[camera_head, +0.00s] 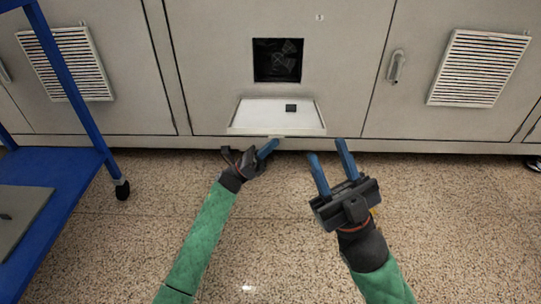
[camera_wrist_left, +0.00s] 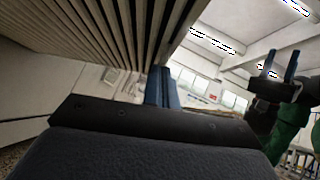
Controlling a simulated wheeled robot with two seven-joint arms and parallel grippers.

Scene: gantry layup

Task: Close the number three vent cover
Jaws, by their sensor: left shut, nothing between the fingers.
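The vent cover (camera_head: 262,116) hangs open below the dark square vent opening (camera_head: 278,60) in the middle cabinet panel. It is a pale panel folded down and outward, with a small dark block on its upper face. A small "3" mark (camera_head: 319,17) sits above the opening. My left gripper (camera_head: 272,146) is shut and empty, just below the cover's front edge. In the left wrist view its blue fingers (camera_wrist_left: 162,88) are together, under the slatted side of the cover (camera_wrist_left: 110,30). I cannot tell whether they touch it. My right gripper (camera_head: 331,158) is open and empty, right of the cover.
Closed slatted vents are on the left (camera_head: 61,62) and right (camera_head: 479,68) cabinet doors. A door handle (camera_head: 396,66) sticks out right of the opening. A blue wheeled cart (camera_head: 75,180) stands at the left. The speckled floor (camera_head: 290,250) between is clear.

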